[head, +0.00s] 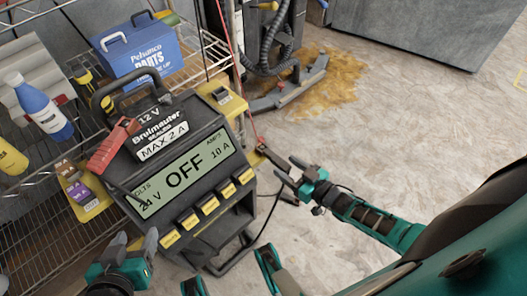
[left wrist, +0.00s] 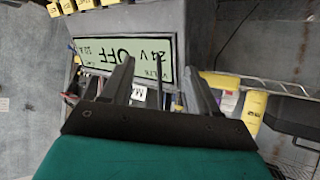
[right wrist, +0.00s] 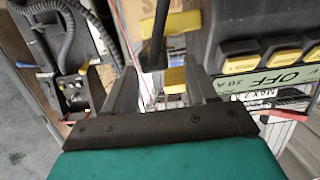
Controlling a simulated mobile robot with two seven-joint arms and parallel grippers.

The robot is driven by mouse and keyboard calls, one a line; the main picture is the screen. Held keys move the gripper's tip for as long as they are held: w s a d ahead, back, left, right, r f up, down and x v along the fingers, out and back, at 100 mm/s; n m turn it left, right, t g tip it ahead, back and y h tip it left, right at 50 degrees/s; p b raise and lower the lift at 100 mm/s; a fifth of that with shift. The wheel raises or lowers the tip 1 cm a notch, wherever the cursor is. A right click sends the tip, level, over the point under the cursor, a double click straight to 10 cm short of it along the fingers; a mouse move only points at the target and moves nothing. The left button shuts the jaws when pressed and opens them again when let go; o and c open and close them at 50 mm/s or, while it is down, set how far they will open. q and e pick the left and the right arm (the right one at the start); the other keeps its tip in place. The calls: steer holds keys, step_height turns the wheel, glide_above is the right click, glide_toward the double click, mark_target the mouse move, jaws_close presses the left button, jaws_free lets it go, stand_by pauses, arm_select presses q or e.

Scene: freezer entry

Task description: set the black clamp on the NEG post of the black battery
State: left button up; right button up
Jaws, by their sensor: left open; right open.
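A slim dark piece, which looks like the black clamp (head: 274,157), lies just off the fingertips of my right gripper (head: 292,172). It also shows ahead of the open fingers in the right wrist view (right wrist: 156,42). I cannot tell whether it touches a finger. A black box with a handle, marked 12 V and MAX 2 A, looks like the battery (head: 178,118); it is behind the charger display. A red clamp (head: 113,145) is at its left side. The NEG post cannot be made out. My left gripper (head: 134,242) is open and empty, low in front of the charger.
The charger (head: 190,180) shows OFF and has yellow buttons. A wire shelf at left holds a blue parts box (head: 137,55) and a blue bottle (head: 40,106). A thin black cable (head: 265,225) runs beside the charger. The floor (head: 420,120) at right is open, with a brown stain.

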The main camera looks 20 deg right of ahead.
mark_target(273, 156)
steer(key=b+x, duration=0.1)
steer(key=x, duration=0.4)
steer(key=shift+w+d+r+b, duration=0.1)
steer(key=shift+w+r+b, duration=0.05)
steer(key=shift+w+b, duration=0.2)
jaws_close()
